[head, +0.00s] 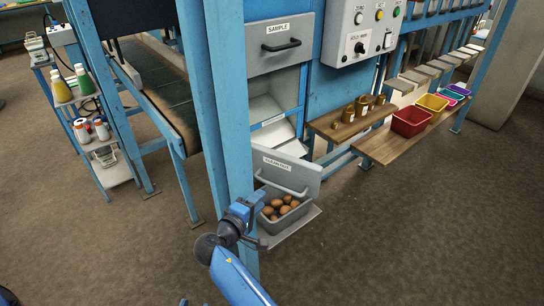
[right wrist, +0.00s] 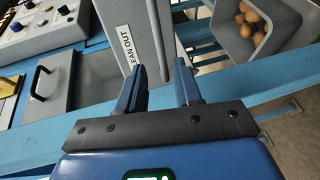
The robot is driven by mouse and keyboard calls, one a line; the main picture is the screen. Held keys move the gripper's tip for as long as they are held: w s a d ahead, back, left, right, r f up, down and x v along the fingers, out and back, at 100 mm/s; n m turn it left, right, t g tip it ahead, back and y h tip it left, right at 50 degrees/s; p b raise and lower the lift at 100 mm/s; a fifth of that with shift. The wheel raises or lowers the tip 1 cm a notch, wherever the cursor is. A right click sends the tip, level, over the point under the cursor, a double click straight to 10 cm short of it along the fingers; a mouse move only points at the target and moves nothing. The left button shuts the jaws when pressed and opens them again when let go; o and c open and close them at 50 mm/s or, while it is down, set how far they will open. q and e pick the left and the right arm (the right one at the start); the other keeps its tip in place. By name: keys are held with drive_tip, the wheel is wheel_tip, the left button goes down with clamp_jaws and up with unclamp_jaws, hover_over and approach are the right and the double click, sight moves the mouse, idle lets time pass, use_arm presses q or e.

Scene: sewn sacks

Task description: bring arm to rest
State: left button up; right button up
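My right arm (head: 236,278) reaches in from the bottom of the head view. Its gripper (head: 247,206) is beside the blue post, in front of the lower clean-out bin. In the right wrist view the gripper (right wrist: 160,88) has its two blue fingers apart, with nothing seen held between them. The grey clean-out panel (right wrist: 125,22) with its label is just beyond the fingers, partly behind the left one. Whether a finger touches it I cannot tell. My left gripper is not clearly seen.
A grey bin (head: 263,224) of brown round things is close to the right gripper. The blue post (head: 225,120) stands beside the arm. A wooden bench (head: 420,140) with coloured bins is to the right. The floor (head: 400,245) at lower right is clear.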

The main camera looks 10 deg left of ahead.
drive_tip(key=s+d+f+g+y+p, duration=0.1)
drive_tip(key=s+d+f+g+y, duration=0.15)
drive_tip(key=d+f, duration=1)
drive_tip(key=s+d+f+m+y+p, duration=0.1)
drive_tip(key=s+d+f+m+y, duration=0.2)
drive_tip(key=s+d, duration=0.4)
drive_tip(key=s+d+r+m+t+y+p, duration=0.1)
drive_tip(key=s+d+r+m+t+y, duration=0.15)
drive_tip(key=s+d, duration=0.7)
drive_tip(key=s+d+r+m+t+h, duration=0.1)
drive_tip(key=s+d+r+m, duration=0.2)
drive_tip(key=s+r, duration=0.3)
drive_tip(key=s+d+r+m+t+h+p, duration=0.1)
drive_tip(key=s+d+r+m+t, duration=0.1)
drive_tip(key=s+r+m, duration=0.3)
wheel_tip(320, 180, up, 4)
drive_tip(key=shift+s+d+r+h, duration=0.1)
drive_tip(key=shift+s+d+h, duration=0.2)
drive_tip(key=shift+s+d, duration=0.55)
